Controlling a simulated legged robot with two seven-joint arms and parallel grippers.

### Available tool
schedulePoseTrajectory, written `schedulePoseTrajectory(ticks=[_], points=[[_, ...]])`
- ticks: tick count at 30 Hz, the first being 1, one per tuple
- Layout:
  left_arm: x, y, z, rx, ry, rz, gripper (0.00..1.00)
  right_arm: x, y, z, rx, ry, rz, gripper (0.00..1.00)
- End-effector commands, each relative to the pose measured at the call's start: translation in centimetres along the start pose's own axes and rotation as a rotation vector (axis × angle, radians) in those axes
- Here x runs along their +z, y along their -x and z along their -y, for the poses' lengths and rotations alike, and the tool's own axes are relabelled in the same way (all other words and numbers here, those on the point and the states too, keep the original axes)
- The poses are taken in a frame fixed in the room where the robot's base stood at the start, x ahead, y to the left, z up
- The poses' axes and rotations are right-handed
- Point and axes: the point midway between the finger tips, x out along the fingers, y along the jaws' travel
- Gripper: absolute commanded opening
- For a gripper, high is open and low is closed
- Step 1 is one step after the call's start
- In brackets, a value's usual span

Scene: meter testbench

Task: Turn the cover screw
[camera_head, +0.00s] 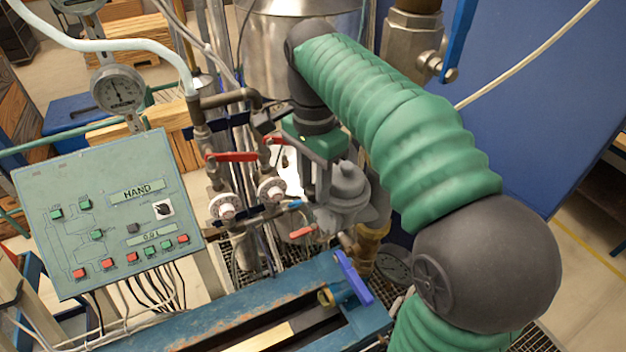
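My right arm, in a green ribbed sleeve, comes in from the lower right and bends down at its wrist. My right gripper (317,198) points down among the pipes, with its two fingers apart and a gap between them. Directly beside the fingers, on their right, is a grey metal device with a domed cover (349,184); I cannot tell whether the fingers touch it. I cannot make out a separate cover screw; it may be hidden or too small. My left gripper is not in view.
A green control panel (110,212) with buttons stands at left, a dial gauge (118,91) above it. Red-handled valves (232,157) and pipes crowd the gripper's left. A blue bench frame (240,315) lies in front. A steel tank (262,50) stands behind.

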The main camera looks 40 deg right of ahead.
Motion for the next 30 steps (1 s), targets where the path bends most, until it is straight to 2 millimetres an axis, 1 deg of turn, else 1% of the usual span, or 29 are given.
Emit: schedulePoseTrajectory(ticks=[1, 3, 11, 17, 23, 30], points=[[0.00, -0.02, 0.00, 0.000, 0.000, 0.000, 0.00, 0.02, -0.03, 0.24, -0.008, 0.001, -0.001, 0.09], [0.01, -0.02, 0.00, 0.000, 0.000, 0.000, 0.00, 0.03, -0.02, 0.25, -0.008, 0.002, -0.001, 0.00], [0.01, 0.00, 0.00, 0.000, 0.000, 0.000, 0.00, 0.03, 0.04, 0.24, -0.009, -0.003, -0.001, 0.00], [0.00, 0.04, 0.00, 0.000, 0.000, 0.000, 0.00, 0.02, 0.09, 0.26, -0.010, -0.047, -0.002, 0.00], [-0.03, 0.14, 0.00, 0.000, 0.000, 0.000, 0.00, -0.02, 0.13, 0.29, -0.011, -0.160, -0.002, 0.00], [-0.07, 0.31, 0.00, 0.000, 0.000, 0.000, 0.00, -0.04, 0.19, 0.31, -0.012, -0.370, -0.001, 0.00]])
